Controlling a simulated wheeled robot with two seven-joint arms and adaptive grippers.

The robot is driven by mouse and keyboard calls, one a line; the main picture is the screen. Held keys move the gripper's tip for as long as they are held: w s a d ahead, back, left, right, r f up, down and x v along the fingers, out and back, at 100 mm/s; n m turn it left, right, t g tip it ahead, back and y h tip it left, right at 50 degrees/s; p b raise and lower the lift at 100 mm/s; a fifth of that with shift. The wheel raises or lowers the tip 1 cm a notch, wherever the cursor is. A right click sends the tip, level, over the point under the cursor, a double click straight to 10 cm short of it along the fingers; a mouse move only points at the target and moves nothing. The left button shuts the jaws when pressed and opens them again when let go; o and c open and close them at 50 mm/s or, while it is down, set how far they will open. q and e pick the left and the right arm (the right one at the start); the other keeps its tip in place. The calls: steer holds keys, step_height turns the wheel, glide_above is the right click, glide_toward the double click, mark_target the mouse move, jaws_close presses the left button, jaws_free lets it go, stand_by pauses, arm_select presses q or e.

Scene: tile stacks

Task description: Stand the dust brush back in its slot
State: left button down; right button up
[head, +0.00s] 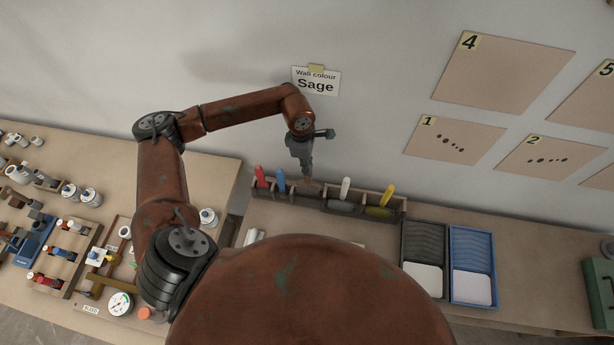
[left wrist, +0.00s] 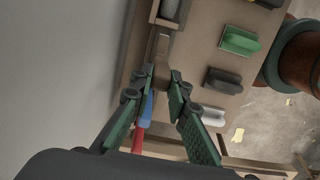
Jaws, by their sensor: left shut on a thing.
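My left gripper (head: 305,168) is shut on a brown piece (head: 311,184), which I take to be the dust brush, over the tool rack (head: 330,207) by the wall. In the left wrist view the gripper (left wrist: 164,82) has its fingertips on the brush (left wrist: 162,48). The brush is between the blue handle (head: 281,180) and the white handle (head: 345,188). I cannot tell whether its lower end is inside the slot or above it. A red handle (head: 261,176) and a yellow handle (head: 387,195) also stand in the rack. My right gripper is out of view.
A black tray (head: 424,240) and a blue tray (head: 472,245) stand right of the rack. Green (left wrist: 238,40), black (left wrist: 222,80) and white (left wrist: 212,116) pieces lie on the bench beside it. The wall behind carries a Sage label (head: 316,82) and numbered boards (head: 500,72).

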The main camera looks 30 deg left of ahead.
mark_target(307, 177)
arm_select(q)
step_height(307, 177, down, 7)
steer(key=shift+f+p, duration=0.1)
steer(key=shift+p, duration=0.35)
steer(key=shift+f, duration=0.1)
steer(key=c, duration=2.3)
jaws_free()
steer(key=shift+f, duration=0.15)
steer(key=o, duration=0.5)
steer(key=shift+c, duration=0.2)
steer(key=shift+r, duration=0.2)
steer(key=shift+w+r, duration=0.1)
steer(key=shift+r, duration=0.2)
steer(key=r, duration=0.3)
steer(key=r+b, duration=0.1)
steer(key=r, duration=0.3)
steer(key=a+r+b, duration=0.1)
steer(key=r, duration=0.3)
steer(key=shift+s+r, duration=0.2)
steer(key=shift+r, duration=0.05)
